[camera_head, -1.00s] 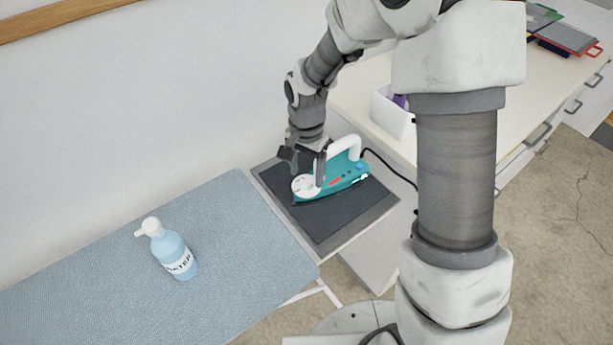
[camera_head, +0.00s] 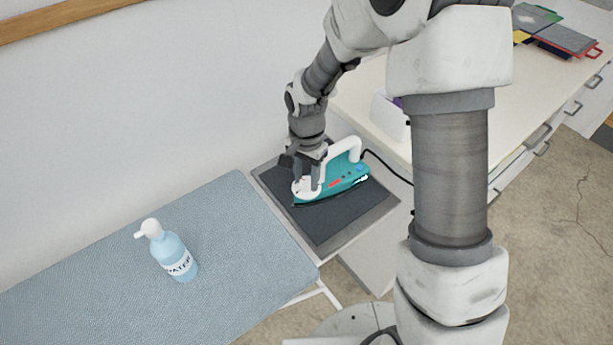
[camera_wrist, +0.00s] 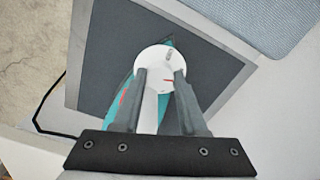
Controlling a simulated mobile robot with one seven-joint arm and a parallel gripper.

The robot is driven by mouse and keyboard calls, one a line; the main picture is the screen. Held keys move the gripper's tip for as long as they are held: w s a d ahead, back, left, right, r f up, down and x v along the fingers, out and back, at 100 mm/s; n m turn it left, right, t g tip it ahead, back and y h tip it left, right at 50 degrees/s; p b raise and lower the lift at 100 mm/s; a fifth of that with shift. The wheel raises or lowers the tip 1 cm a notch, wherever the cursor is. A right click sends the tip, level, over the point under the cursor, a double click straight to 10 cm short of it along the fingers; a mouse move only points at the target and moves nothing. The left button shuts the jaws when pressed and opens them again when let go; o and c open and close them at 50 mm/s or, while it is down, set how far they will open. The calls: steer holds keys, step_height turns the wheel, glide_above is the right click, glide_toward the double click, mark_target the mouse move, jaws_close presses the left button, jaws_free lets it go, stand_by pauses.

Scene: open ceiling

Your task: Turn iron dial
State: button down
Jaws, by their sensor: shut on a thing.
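A teal iron (camera_head: 340,184) with a white handle lies on a dark pad (camera_head: 332,222) at the end of the ironing board. Its round white dial (camera_head: 300,189) is at the left end of the iron. My gripper (camera_head: 308,186) reaches down from above at the dial. In the wrist view the dial (camera_wrist: 157,62) shows a small red mark, and the fingers of my gripper (camera_wrist: 160,76) are shut on it, one at each side. The teal iron body (camera_wrist: 172,112) is partly hidden behind the fingers and the white handle.
A blue water spray bottle (camera_head: 173,255) stands on the blue ironing board (camera_head: 90,265) at left. A white bin (camera_head: 391,115) stands on the white counter (camera_head: 455,110) behind the iron. The iron's black cord (camera_head: 388,165) runs towards the counter. A wall is close behind.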

mark_target(307, 181)
steer(key=shift+n, duration=2.4)
steer(key=shift+c, duration=2.2)
jaws_free()
step_height(307, 181, up, 18)
steer(key=p, duration=0.1)
steer(key=shift+f+p, duration=0.25)
steer(key=shift+p, duration=0.1)
